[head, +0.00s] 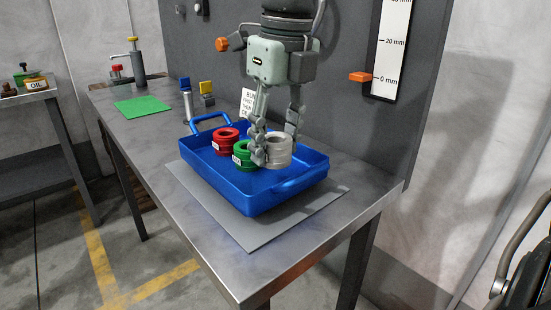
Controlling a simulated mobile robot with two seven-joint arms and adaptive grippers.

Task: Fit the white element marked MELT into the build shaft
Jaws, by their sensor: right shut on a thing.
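The white element (279,153) is a pale grey-white ring over the blue tray (300,188), at the right of a red ring (226,141) and a green ring (244,154). No label can be read on it from here. My right gripper (273,148) points down from above and is shut on the white element, one finger on its left, one at its back right. The near finger covers part of the green ring. I cannot tell whether the element touches the tray floor. I cannot identify the build shaft with certainty. My left gripper is out of view.
The tray stands on a grey mat (248,239) on a metal bench. Behind it are a blue-capped post (187,103), a yellow-capped block (207,94) and a partly hidden white card (248,103). A green sheet (144,107) and a dark cylinder (138,66) are farther left. A scale board (391,50) hangs behind.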

